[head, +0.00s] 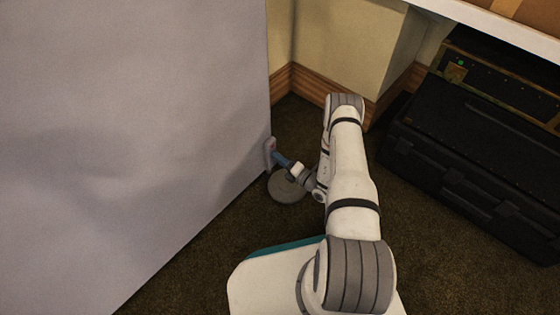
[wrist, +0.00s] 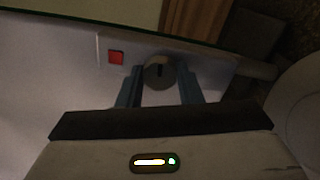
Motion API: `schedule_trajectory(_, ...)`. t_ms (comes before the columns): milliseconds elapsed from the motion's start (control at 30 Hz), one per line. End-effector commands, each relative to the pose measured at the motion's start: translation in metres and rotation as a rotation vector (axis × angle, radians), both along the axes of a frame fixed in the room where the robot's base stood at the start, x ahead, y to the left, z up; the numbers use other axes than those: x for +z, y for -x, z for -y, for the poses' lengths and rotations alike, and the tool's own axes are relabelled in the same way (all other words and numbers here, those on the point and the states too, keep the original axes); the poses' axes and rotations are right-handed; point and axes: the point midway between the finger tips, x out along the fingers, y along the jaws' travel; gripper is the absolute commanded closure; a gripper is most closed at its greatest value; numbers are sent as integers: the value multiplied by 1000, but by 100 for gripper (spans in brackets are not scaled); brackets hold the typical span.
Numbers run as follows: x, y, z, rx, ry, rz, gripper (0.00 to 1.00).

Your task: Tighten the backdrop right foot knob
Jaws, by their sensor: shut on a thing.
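The backdrop (head: 130,120) is a large pale grey panel filling the left of the head view; it also fills much of the wrist view (wrist: 60,90). A foot bracket (head: 269,153) sits at its lower right edge. In the wrist view, the right foot knob (wrist: 159,73) is a round grey knob with a dark mark. My gripper (wrist: 160,88) has its two blue fingers on either side of the knob and is shut on it. In the head view my gripper (head: 281,159) reaches the bracket, and the knob is hidden there.
A red square (wrist: 116,57) is left of the knob. A black case (head: 475,165) stands at right under a white tabletop (head: 500,27). Wooden skirting (head: 312,83) runs behind my arm.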

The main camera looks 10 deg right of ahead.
Motion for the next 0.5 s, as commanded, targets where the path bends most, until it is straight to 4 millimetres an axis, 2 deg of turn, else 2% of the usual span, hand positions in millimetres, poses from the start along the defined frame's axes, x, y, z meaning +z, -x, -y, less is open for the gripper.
schedule_trajectory(500, 0, -1, 1, -4, -302, -218, 91)
